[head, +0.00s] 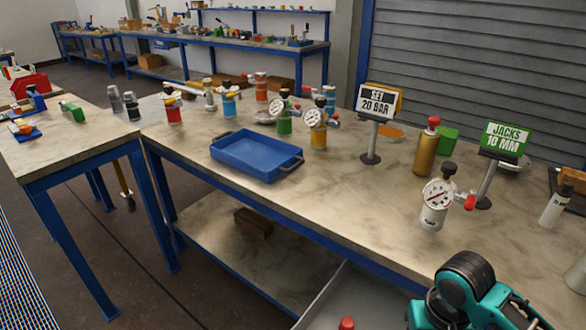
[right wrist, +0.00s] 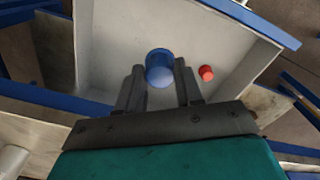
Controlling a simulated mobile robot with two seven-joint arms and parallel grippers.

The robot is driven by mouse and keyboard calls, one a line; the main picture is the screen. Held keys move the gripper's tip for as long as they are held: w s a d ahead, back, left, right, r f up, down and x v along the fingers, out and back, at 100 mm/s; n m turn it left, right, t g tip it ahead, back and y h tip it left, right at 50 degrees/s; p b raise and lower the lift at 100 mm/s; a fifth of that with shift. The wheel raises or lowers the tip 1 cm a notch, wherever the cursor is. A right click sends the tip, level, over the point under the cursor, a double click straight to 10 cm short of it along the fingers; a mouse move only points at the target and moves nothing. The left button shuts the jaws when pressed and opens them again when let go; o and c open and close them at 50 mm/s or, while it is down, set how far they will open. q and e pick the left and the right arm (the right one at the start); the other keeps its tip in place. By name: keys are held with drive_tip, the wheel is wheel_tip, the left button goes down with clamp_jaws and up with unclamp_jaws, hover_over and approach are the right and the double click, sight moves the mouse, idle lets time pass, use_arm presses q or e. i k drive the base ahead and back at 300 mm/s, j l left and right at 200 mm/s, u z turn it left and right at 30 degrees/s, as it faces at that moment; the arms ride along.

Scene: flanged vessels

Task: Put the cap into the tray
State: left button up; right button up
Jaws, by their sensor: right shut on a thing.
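A blue round cap (right wrist: 160,74) sits between the fingertips of my right gripper (right wrist: 159,67) in the right wrist view. The gripper is shut on it, over the open grey drawer (right wrist: 120,30). In the head view only the teal arm shows at the bottom right; the right fingers and the cap are out of frame. The blue tray (head: 238,163) with dark handles stands empty on the bench, left of the middle. My left gripper is not in view.
A small red piece (right wrist: 206,73) lies in the drawer beside the cap. A white gauge vessel (head: 435,207), a gold bottle (head: 426,150) and two signs, SET 20 BAR (head: 376,103) and JACKS 10 MM (head: 507,140), stand on the right. Several gauge vessels stand behind the tray. The bench front is clear.

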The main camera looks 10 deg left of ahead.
sight(255, 156)
drive_tip(key=i+j, duration=0.15)
drive_tip(key=j, duration=0.2)
drive_tip(key=i+j+z, duration=0.1)
drive_tip(key=j, duration=0.25)
drive_tip(key=i+j+z, duration=0.1)
drive_tip(key=i+j, duration=0.3)
drive_tip(key=j, duration=0.3)
drive_tip(key=i+j+z, duration=0.1)
drive_tip(key=j, duration=0.3)
drive_tip(key=i+j, duration=0.2)
drive_tip(key=j, duration=0.15)
drive_tip(key=i+j+z, duration=0.1)
drive_tip(key=j, duration=0.3)
drive_tip(key=i+j+z, duration=0.1)
drive_tip(key=j, duration=0.3)
drive_tip(key=i, duration=0.05)
